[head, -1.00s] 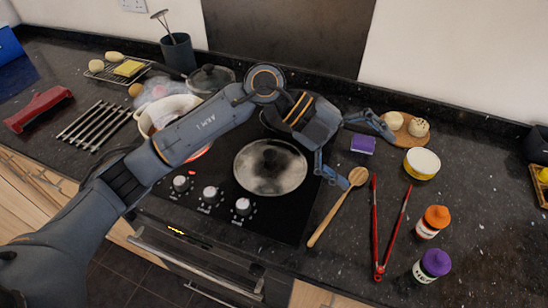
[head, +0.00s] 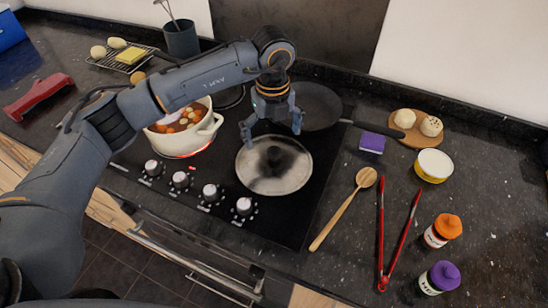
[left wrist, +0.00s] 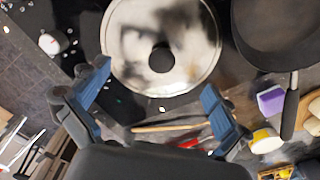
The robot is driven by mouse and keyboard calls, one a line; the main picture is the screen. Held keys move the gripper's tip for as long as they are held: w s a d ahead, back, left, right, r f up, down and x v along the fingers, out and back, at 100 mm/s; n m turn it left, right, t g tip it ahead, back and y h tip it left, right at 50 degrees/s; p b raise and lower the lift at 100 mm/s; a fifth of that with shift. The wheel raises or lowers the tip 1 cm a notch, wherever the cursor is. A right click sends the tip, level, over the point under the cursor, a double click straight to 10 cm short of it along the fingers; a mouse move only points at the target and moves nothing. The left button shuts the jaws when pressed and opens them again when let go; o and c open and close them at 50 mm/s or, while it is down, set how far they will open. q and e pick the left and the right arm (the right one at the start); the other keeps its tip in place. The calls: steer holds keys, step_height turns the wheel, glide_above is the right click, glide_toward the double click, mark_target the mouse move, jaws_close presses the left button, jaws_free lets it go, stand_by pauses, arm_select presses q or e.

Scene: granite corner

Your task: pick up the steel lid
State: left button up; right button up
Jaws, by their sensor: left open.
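The steel lid (head: 262,179) lies flat on the black cooktop, round and shiny with a dark knob (head: 273,157) at its centre. In the left wrist view the lid (left wrist: 190,72) is at the top middle, its knob (left wrist: 161,58) in full sight. My left gripper (head: 271,134) points down over the lid's far edge, open and empty. In the left wrist view its two blue fingers (left wrist: 155,95) are spread apart, with the lid between and beyond them. The knob is not between the fingertips in the head view. My right gripper does not show.
A white pot of soup (head: 183,143) stands left of the lid, and a dark frying pan (head: 318,105) behind it. A wooden spoon (head: 340,212), red tongs (head: 386,240) and a purple sponge (head: 372,142) lie to the right. Cooktop knobs (head: 210,192) line the front.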

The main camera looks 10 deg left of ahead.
mark_target(274, 152)
arm_select(q)
step_height(274, 152, down, 5)
steer(key=shift+d+r+p, duration=0.15)
steer(key=shift+p, duration=1.05)
steer(key=shift+f, duration=0.55)
steer(key=c, duration=1.4)
steer(key=shift+s, duration=0.2)
jaws_close()
